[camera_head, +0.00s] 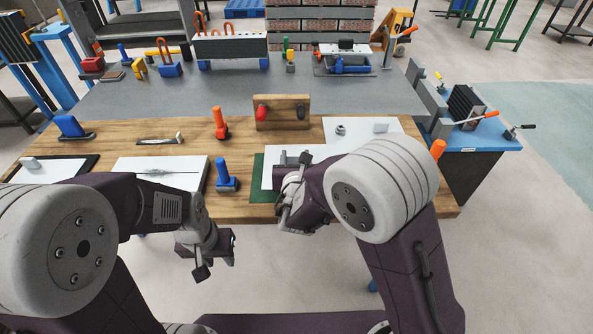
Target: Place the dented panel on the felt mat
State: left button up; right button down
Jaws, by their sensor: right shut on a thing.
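A white panel (268,172) with a small grey block on it lies on or just over the green felt mat (257,190), covering most of it. Green shows along its left and front edges; I cannot tell whether it touches the mat. My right gripper (287,186) is shut at this panel's front part, and its fingertips are partly hidden by the wrist. No dent is clear at this size. My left gripper (202,270) hangs in front of the table edge, away from the panels; its jaw opening is unclear.
Other white panels lie at the left (50,172), centre left (160,176) and right (362,130) of the wooden table. A blue-handled tool (226,178), an orange-handled tool (219,124) and a wooden block (282,112) stand near the mat. A grey bench is behind.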

notch_tip(320, 180, down, 4)
jog(key=shift+r+b, duration=0.15)
jog(key=shift+b, duration=0.4)
jog(key=shift+r, duration=0.1)
jog(key=shift+s, duration=0.1)
jog(key=c, duration=0.7)
grip_release()
